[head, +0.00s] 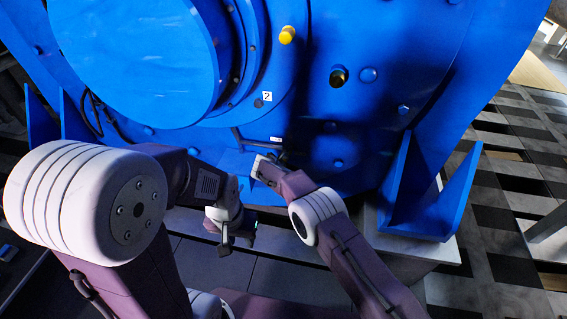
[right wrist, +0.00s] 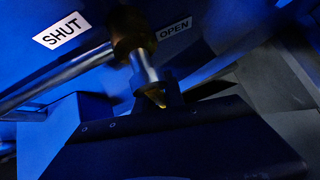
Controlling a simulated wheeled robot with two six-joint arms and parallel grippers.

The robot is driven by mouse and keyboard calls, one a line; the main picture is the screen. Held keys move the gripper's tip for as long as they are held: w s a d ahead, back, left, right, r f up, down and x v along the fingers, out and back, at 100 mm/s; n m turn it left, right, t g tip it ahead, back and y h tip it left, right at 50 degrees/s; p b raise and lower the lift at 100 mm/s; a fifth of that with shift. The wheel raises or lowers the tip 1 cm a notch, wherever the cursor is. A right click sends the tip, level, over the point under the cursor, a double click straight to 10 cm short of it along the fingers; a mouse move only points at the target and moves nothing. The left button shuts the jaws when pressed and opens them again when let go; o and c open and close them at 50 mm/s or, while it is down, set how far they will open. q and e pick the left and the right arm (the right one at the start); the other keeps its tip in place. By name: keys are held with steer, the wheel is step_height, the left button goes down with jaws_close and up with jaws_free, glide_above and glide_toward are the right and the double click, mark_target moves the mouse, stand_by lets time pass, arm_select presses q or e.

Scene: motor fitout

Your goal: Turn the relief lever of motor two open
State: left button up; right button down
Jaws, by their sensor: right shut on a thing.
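Motor two is a large blue housing (head: 340,120) with a small "2" plate, filling the top of the head view. In the right wrist view, the relief lever (right wrist: 145,68) is a short metal rod with a brass-coloured tip, below a dark round pivot. A SHUT label (right wrist: 60,30) is left of the pivot and an OPEN label (right wrist: 174,28) is right of it. My right gripper (right wrist: 165,98) is shut on the lever near its tip; the jaws partly hide it. My left gripper (head: 232,238) hangs below and left, apart from the motor; its jaw opening is unclear.
A metal pipe (right wrist: 60,78) runs left from beside the pivot. A yellow plug (head: 287,35) sticks out higher on the housing. A blue bracket foot (head: 425,200) stands at the right. Open tiled floor (head: 510,190) lies beyond it.

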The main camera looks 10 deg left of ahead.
steer(key=shift+d, duration=0.25)
stand_by(0.4)
steer(key=c, duration=1.4)
jaws_free()
steer(key=shift+c, duration=0.2)
steer(key=p+v, duration=0.5)
steer(key=v, duration=0.4)
steer(key=shift+a, duration=0.15)
